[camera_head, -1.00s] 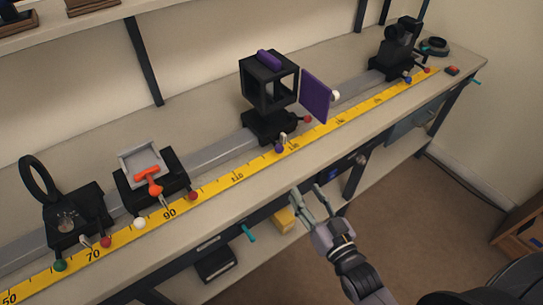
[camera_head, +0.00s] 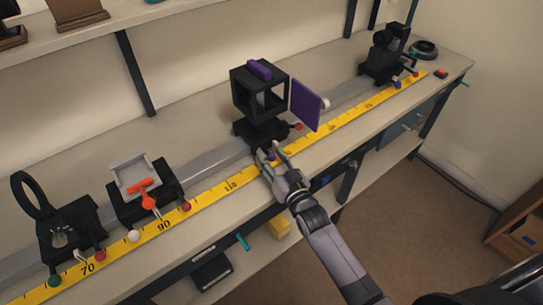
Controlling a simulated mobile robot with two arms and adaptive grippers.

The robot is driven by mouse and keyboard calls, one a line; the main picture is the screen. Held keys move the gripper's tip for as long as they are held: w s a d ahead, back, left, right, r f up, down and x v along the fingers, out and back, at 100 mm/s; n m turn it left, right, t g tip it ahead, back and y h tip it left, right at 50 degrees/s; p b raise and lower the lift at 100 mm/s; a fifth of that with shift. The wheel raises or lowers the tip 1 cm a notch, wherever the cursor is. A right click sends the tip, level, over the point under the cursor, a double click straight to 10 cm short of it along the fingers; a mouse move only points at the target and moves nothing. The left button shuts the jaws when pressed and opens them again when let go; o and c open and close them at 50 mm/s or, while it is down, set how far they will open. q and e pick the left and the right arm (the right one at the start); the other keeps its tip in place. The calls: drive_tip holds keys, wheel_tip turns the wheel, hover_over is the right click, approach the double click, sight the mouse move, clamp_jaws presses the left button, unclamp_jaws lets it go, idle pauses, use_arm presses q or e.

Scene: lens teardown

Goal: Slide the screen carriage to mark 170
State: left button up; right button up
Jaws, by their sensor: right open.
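A black carriage with an open cube frame (camera_head: 246,104) and a flat purple panel (camera_head: 306,105) stands on the grey rail (camera_head: 216,156), near the middle of the yellow scale (camera_head: 208,197). The panel looks like a screen, but I cannot tell for sure that this is the screen carriage. My right gripper (camera_head: 267,154) is open at the front foot of this carriage, with its fingers by the small purple knob (camera_head: 271,157). I cannot tell whether they touch it. The fingers partly hide the scale there. My left gripper is not in view.
Two carriages stand to the left: one with a ring (camera_head: 33,194), one with a grey tray and orange clamp (camera_head: 135,177). Another black carriage (camera_head: 385,56) stands at the far right end. The rail between the middle and far carriages looks clear.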

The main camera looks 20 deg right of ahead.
drive_tip(key=shift+w, duration=0.2)
clamp_jaws()
idle(0.5)
idle(0.3)
